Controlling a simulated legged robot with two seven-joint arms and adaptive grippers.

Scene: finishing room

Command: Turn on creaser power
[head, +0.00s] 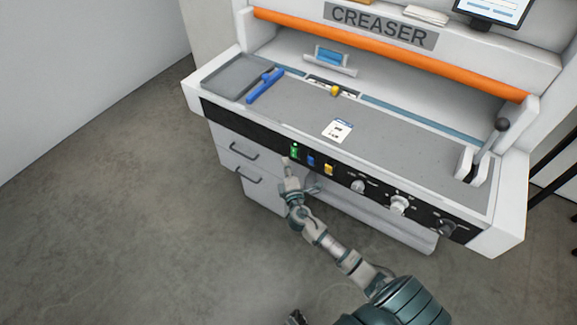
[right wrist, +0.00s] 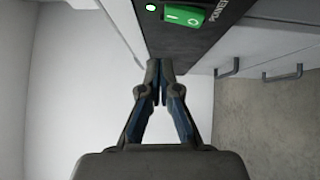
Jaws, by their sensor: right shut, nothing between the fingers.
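The creaser (head: 420,130) is a white machine with a dark control strip along its front. The green power switch (head: 294,153) sits at the left of that strip. In the right wrist view the green rocker (right wrist: 185,17), marked I and O, is at the top beside a bright green lamp (right wrist: 151,7). My right gripper (head: 286,161) is just in front of the switch. Its fingertips (right wrist: 159,66) are together, empty, and apart from the rocker. A small dark part at the bottom edge of the head view may be my left gripper (head: 297,318); its jaws cannot be made out.
Blue (head: 311,161) and yellow (head: 328,169) switches, then several knobs, lie right of the green switch. Drawers with handles (head: 244,153) are below. A blue tool (head: 265,85) and a white card (head: 338,131) lie on the bed. The floor at left is clear.

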